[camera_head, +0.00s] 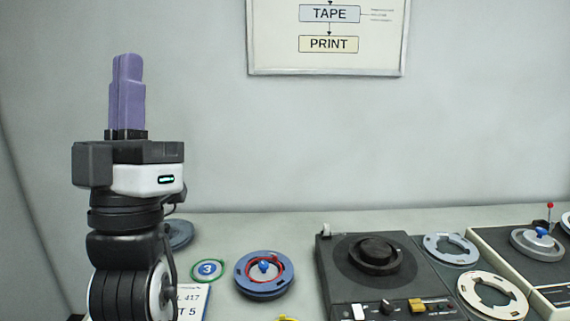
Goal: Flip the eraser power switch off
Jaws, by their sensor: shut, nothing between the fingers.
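A dark box-shaped unit (337,275) with a round black hub on its top stands on the counter right of centre; it may be the eraser, but no label is readable. Along its front edge are a white switch (359,312), a small dark knob (386,307) and an amber switch (417,305). I cannot tell which one is the power switch or its position. My gripper (128,58), with purple fingers, points straight up at the left. It is shut and empty, well apart from the unit.
Another machine (486,250) stands far right. A framed chart (331,63) hangs on the wall.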

